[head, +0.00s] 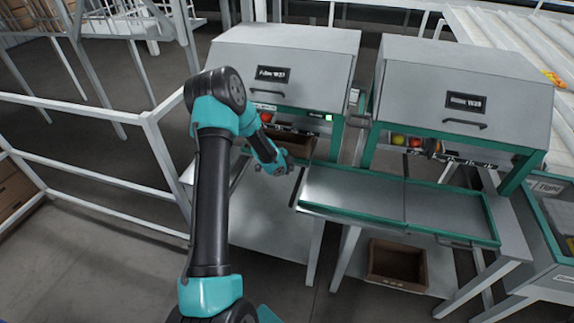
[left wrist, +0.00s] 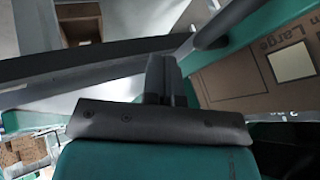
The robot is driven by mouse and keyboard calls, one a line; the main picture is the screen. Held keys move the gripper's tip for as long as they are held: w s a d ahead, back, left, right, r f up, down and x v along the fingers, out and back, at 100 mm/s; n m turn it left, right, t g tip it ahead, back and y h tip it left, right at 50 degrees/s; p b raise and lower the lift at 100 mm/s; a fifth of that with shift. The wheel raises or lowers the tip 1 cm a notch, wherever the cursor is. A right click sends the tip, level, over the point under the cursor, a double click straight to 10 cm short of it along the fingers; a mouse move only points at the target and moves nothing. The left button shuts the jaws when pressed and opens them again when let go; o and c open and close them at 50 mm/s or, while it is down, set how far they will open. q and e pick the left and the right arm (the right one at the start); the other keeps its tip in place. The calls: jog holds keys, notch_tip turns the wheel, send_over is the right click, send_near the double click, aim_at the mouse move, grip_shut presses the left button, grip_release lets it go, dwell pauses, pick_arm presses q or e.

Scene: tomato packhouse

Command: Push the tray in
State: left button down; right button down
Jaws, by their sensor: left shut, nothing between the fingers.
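The tray (head: 350,192) is a wide, shallow grey tray with a green rim. In the head view it stands out in front of the right machine (head: 465,85), with a handle (head: 455,241) below its front edge. My left gripper (head: 286,170) is just left of the tray's left end, in front of the left machine (head: 285,65). Its fingers are shut with nothing between them; they also show in the left wrist view (left wrist: 165,75). I cannot tell whether they touch anything. My right gripper is not in view.
A cardboard box (head: 292,146) sits under the left machine's hood, close to my left gripper. Another brown box (head: 392,275) stands on the lower shelf. Tomatoes (head: 398,140) show inside the right machine. White railing (head: 95,112) runs along the left. A labelled bin (head: 545,270) stands at the right.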

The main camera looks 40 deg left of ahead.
pick_arm(q)
jog(key=v, duration=0.9)
jog(key=shift+r, duration=0.25)
jog(key=shift+s, duration=0.1)
